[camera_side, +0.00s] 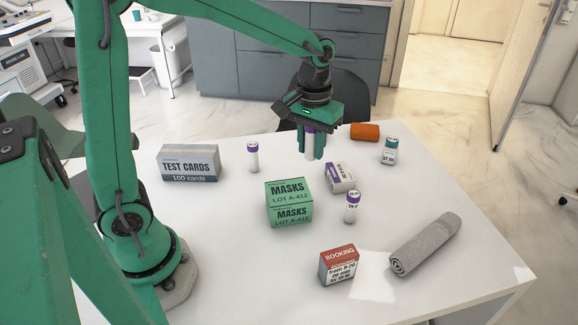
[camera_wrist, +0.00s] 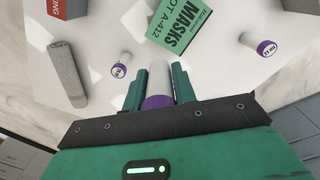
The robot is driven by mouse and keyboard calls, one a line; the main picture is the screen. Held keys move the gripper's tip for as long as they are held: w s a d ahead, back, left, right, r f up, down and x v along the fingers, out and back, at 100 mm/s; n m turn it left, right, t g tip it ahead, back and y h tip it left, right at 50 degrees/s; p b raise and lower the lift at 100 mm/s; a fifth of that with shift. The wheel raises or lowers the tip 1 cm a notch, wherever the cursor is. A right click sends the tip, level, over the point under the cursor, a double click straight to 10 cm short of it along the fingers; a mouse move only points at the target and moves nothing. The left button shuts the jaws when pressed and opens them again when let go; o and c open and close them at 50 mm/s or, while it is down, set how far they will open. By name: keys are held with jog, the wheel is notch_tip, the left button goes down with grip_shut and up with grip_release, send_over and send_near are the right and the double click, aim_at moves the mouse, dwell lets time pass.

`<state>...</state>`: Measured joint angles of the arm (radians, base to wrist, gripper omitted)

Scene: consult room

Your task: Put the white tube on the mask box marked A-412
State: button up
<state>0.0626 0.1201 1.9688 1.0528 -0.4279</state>
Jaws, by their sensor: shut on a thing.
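My gripper (camera_side: 313,152) is shut on a white tube with a purple cap (camera_side: 309,143), cap up between the fingers. It appears to be above the table, behind and a little right of the mask box. The held tube (camera_wrist: 173,77) also shows in the wrist view between my fingers (camera_wrist: 160,88), with its lower end pointing toward the mask box. The green mask box (camera_side: 289,203), marked "MASKS LOT A-412", stands on the table with a clear top. It shows at the top of the wrist view (camera_wrist: 180,22), apart from the tube.
Two more purple-capped white tubes stand left (camera_side: 253,158) and right (camera_side: 352,208) of the mask box. A small white-purple box (camera_side: 340,177), teal-capped bottle (camera_side: 389,151), orange cylinder (camera_side: 365,131), grey roll (camera_side: 425,244), booking box (camera_side: 338,266) and test cards box (camera_side: 188,163) lie around.

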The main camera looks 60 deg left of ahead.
jog(key=s+d+r+m, duration=0.2)
jog(key=s+d, duration=0.5)
jog(key=s, duration=0.2)
send_over(288, 191)
notch_tip(288, 191, down, 7)
jog(key=shift+f, duration=2.05)
jog(key=shift+f, duration=0.15)
jog(key=o, duration=0.9)
jog(key=shift+o, duration=0.2)
jog(key=shift+r, duration=0.2)
notch_tip(288, 191, up, 12)
